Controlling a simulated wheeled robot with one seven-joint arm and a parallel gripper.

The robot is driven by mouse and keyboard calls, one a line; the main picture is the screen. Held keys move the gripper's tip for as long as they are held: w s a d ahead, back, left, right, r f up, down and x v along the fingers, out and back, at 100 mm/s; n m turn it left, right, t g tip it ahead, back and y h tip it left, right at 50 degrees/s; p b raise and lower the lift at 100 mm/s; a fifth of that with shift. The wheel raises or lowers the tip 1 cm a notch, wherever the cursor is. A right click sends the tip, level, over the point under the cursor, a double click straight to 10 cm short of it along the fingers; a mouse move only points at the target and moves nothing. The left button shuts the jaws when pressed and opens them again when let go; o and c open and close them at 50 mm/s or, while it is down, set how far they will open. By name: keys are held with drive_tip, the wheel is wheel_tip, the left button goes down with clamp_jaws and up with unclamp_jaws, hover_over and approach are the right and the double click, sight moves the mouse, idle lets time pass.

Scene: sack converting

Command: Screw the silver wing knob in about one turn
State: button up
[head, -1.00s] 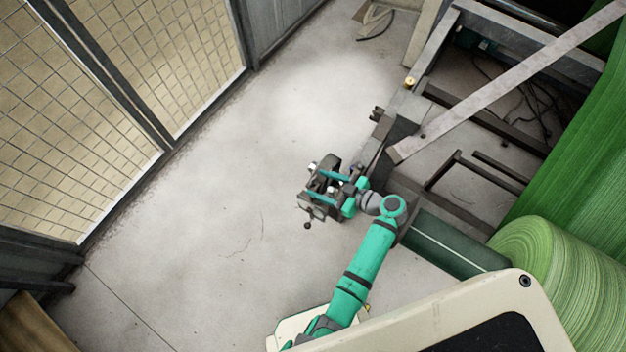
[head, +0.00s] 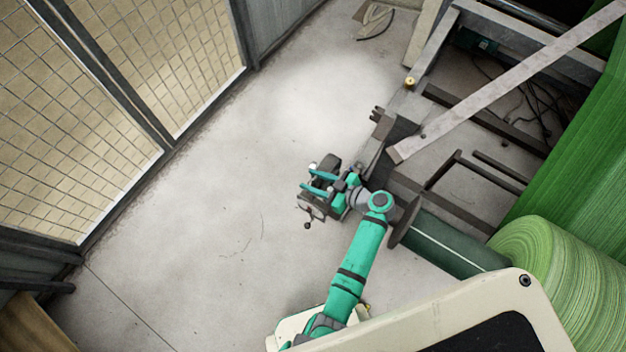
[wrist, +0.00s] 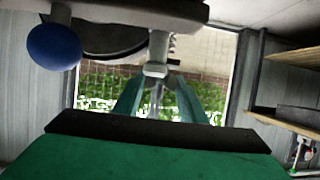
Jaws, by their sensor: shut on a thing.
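The silver wing knob (wrist: 155,70) shows in the wrist view as a pale piece on a short stem below a grey bar, between the far ends of my teal fingers. My gripper (wrist: 157,80) is shut on it, one finger on each side. In the head view my gripper (head: 312,183) reaches left into a small dark mechanism (head: 331,163) at the end of the machine frame. The knob is too small there to make out clearly, and its thread is hidden.
A blue ball handle (wrist: 53,47) hangs close by at upper left in the wrist view. A green roll (head: 545,265) and machine frame (head: 435,45) stand to the right in the head view. Open floor (head: 220,200) lies left, up to a mesh fence (head: 100,130).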

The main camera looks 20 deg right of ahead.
drive_tip(key=m+t+h, duration=0.1)
drive_tip(key=m+h, duration=0.1)
drive_tip(key=m+t+h, duration=0.1)
drive_tip(key=m+h, duration=0.1)
drive_tip(key=shift+s+a+m+t, duration=0.1)
drive_tip(key=shift+a+m+t, duration=0.05)
drive_tip(key=shift+m+t, duration=0.15)
drive_tip(key=m+h, duration=0.5)
drive_tip(key=h, duration=0.1)
drive_tip(key=shift+t, duration=0.3)
drive_tip(key=shift+d+m+g+h, duration=0.1)
drive_tip(key=shift+m+g+h, duration=0.3)
drive_tip(key=shift+m+h, duration=0.8)
drive_tip(key=shift+d+m+g+h, duration=0.1)
drive_tip(key=shift+m+g+h, duration=0.3)
drive_tip(key=shift+m+h, duration=0.75)
